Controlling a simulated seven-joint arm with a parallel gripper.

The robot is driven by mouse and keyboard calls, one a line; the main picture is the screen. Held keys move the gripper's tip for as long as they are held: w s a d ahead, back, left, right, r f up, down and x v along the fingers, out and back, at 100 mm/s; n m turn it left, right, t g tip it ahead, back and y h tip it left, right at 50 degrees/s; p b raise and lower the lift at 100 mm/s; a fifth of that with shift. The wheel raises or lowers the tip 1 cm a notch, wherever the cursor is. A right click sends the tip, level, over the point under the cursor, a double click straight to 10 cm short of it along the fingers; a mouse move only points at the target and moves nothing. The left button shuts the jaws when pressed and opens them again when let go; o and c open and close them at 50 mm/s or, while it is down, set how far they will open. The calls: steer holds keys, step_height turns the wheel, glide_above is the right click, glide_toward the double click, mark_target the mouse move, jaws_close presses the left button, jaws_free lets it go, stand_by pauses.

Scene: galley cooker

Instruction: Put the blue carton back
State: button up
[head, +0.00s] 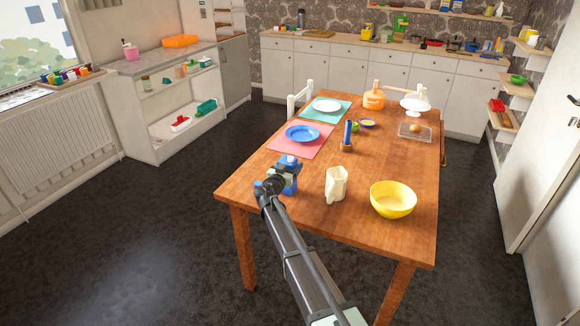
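My gripper is over the table's left edge, at or very close to the container. The fingers are small and dark against the blue, so I cannot tell whether they touch it or are closed on it.
A white pitcher (336,184) and a yellow bowl (392,199) stand to the right. A blue plate (302,133) lies on a pink mat (311,150) just behind. An open shelf unit (133,114) stands at the left wall. Counters line the back.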

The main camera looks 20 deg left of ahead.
steer(key=o, duration=1.4)
steer(key=shift+c, duration=0.2)
steer(key=s, duration=1.2)
